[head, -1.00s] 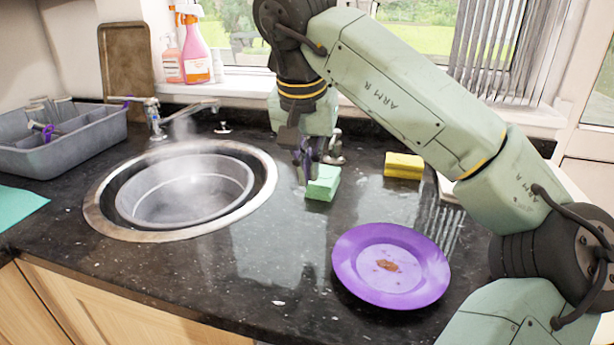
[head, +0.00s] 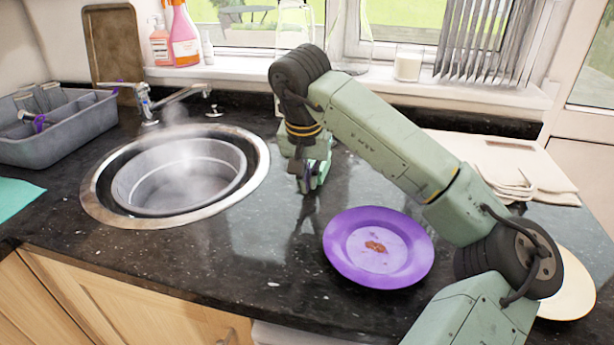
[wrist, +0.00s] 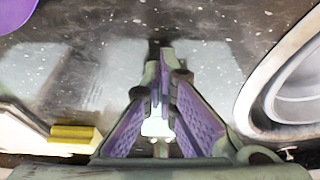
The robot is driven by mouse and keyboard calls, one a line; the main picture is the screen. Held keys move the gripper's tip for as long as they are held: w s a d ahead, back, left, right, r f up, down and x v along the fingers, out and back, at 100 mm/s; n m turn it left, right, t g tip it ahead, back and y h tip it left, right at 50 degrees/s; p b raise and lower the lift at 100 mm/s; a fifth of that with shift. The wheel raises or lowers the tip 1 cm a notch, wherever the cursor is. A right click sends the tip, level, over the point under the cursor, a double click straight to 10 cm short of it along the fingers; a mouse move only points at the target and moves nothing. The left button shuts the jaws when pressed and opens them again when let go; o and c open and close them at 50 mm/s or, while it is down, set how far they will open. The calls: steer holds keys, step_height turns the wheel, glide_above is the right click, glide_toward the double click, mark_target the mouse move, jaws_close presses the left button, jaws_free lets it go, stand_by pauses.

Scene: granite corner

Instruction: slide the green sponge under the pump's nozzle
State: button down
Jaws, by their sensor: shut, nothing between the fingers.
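My gripper (head: 306,187) is shut and empty, pointing down just above or at the dark counter, right of the sink and behind the purple plate. It also shows in the wrist view (wrist: 160,62), with its purple-padded fingers together at the tips. A strip of green shows beside the fingers in the head view, but I cannot tell whether it is the green sponge or part of my gripper. The sponge is otherwise not clear in either view.
A purple plate (head: 350,272) with brown scraps lies in front of my gripper. The steaming sink (head: 92,200) is to the left. A yellow sponge (wrist: 75,132) shows in the wrist view. Boards and cloths (head: 540,165) lie at the right.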

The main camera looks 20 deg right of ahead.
mark_target(325, 166)
steer(key=shift+w+d, duration=0.1)
steer(key=w+d, duration=0.1)
steer(key=w, duration=0.1)
steer(key=w+d, duration=0.1)
steer(key=w+d+p, duration=0.1)
steer(key=w, duration=0.1)
steer(key=shift+w+d, duration=0.35)
